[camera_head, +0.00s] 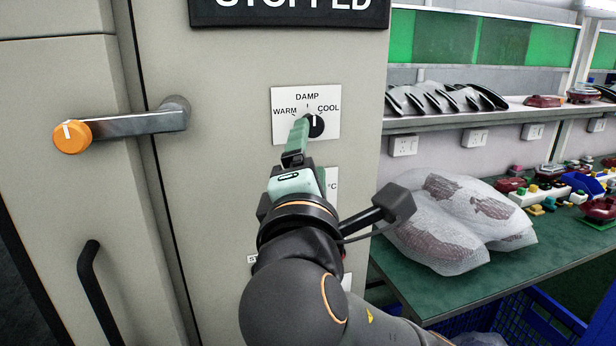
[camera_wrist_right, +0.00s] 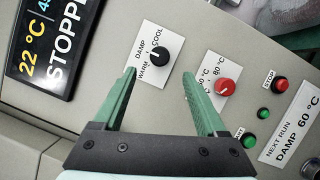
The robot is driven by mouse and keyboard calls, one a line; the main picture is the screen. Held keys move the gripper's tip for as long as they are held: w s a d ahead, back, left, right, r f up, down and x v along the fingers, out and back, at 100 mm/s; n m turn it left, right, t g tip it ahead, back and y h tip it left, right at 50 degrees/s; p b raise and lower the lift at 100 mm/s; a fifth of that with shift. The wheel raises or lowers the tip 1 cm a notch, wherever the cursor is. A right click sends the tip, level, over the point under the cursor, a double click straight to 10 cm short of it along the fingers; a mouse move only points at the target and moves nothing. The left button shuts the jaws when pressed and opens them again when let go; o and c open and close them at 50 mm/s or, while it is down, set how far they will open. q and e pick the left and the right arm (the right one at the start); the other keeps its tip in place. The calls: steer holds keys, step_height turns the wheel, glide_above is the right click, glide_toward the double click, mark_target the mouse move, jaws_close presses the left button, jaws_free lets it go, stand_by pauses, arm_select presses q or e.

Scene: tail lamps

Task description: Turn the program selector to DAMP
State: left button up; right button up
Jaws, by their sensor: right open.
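The program selector is a black round knob (camera_head: 317,126) on a white plate (camera_head: 279,99) marked WARM, DAMP and COOL. The selector knob also shows in the right wrist view (camera_wrist_right: 160,56). It has a white mark, but I cannot tell surely which word it points to. My right gripper (camera_head: 303,124) is in front of the plate and hides part of the knob in the head view. In the right wrist view its green fingers (camera_wrist_right: 159,76) are apart with nothing held, and the knob appears between and beyond their tips. My left gripper is not in view.
A red knob (camera_wrist_right: 225,88) with °C marks sits beside the selector, near red and green buttons. A "STOPPED" display (camera_head: 290,12) is above. A door handle with an orange end (camera_head: 73,136) is at left. A green bench (camera_head: 400,268) with wrapped parts stands at right.

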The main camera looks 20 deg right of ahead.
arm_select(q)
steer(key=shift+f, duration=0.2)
arm_select(e)
steer(key=v, duration=0.4)
steer(key=shift+s+a, duration=0.1)
steer(key=shift+s, duration=0.15)
stand_by(1.3)
